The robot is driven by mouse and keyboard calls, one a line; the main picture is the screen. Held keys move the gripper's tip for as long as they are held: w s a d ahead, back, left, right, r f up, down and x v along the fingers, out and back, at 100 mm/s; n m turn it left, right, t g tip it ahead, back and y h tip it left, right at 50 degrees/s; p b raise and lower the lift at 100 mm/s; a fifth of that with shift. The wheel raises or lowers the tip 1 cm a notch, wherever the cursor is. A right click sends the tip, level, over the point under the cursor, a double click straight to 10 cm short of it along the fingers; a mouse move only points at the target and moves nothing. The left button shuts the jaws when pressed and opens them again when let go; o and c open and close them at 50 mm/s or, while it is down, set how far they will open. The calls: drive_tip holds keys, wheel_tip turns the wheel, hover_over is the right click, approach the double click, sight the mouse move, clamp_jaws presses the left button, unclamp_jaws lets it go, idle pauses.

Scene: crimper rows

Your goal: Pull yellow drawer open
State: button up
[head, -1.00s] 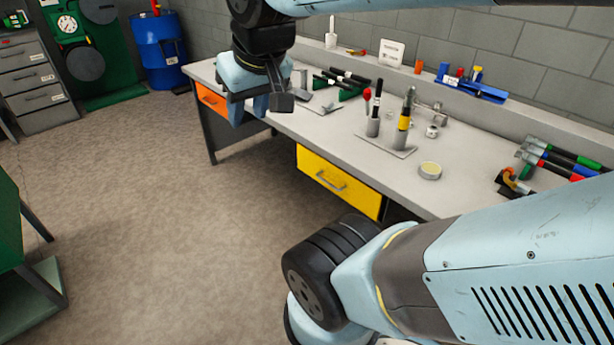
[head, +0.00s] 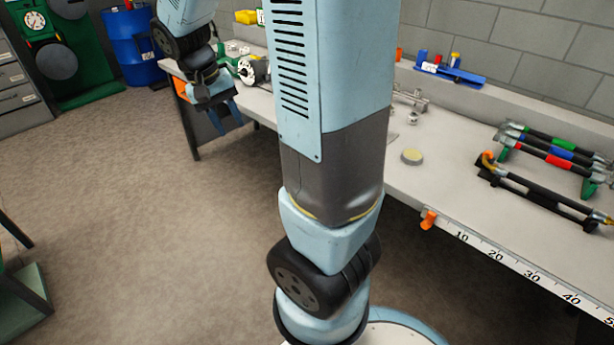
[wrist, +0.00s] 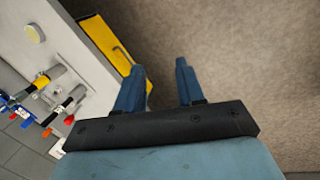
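The yellow drawer (wrist: 103,40) shows in the wrist view at the upper left, under the edge of the pale bench. A thin handle lies along its front. Whether it is shut or slightly out, I cannot tell. In the head view my own arm hides it. My gripper (wrist: 160,68) is open, with two blue fingers apart and nothing between them. Its left finger overlaps the near end of the drawer in the picture; I see no grip on the handle. In the head view my gripper (head: 226,114) hangs in front of the bench's far left end.
The workbench (head: 440,190) runs along the wall. It carries several crimpers (head: 550,150), a round tin (head: 412,156) and a blue holder (head: 450,73). An orange drawer (head: 181,89) is at its far left. The floor (head: 130,200) in front is clear.

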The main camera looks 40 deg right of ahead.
drive_tip(key=w+d+f+g+h, duration=0.25)
drive_tip(key=d+f+h, duration=0.25)
drive_tip(key=f, duration=0.8)
drive_tip(key=w+d+f+m+g+h, duration=0.1)
drive_tip(key=w+d+f+h, duration=0.35)
drive_tip(key=f, duration=0.85)
drive_tip(key=w+d+f+g+h, duration=0.2)
drive_tip(key=d+f+h, duration=0.45)
drive_tip(key=f, duration=0.65)
drive_tip(key=x, duration=1.3)
drive_tip(key=shift+d, duration=0.15)
drive_tip(key=shift+s+r+t, duration=0.1)
drive_tip(key=shift+s+t, duration=0.05)
drive_tip(key=shift+t, duration=0.1)
clamp_jaws()
